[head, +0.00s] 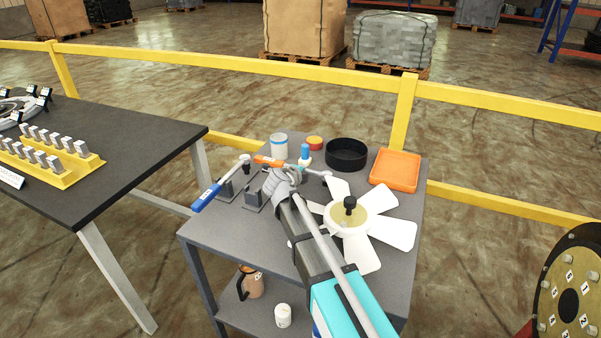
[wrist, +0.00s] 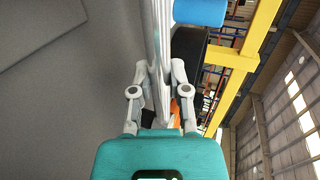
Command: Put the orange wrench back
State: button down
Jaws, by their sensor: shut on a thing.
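The orange wrench (head: 268,161) is over the back of the grey cart, its orange grip to the left and its metal shaft running right. My gripper (head: 281,176) is shut on it; my arm hides part of the wrench. In the wrist view my gripper (wrist: 158,98) closes around a metal shaft, with a little orange (wrist: 175,113) showing behind a finger. Dark grey holder brackets (head: 253,195) stand on the cart left of my gripper. A blue-handled wrench (head: 207,196) lies across the left-hand bracket, its head toward the back.
On the grey cart (head: 215,232) stand a white fan (head: 348,218), a black bowl (head: 346,154), an orange tray (head: 396,169), a white tin (head: 279,146) and a blue-capped bottle (head: 305,153) close behind my gripper. A dark table (head: 120,160) is left, a yellow rail (head: 300,72) behind.

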jog(key=shift+f, duration=0.1)
jog(key=c, duration=1)
grip_release()
jog(key=shift+c, duration=0.2)
jog(key=o, duration=0.4)
jog(key=shift+o, duration=0.2)
jog(key=shift+r, duration=0.2)
jog(key=p+v, duration=0.4)
jog(key=v, duration=0.6)
jog(key=shift+s, duration=0.2)
jog(key=shift+p+v, duration=0.3)
jog(key=shift+v, duration=0.5)
jog(key=shift+f, duration=0.1)
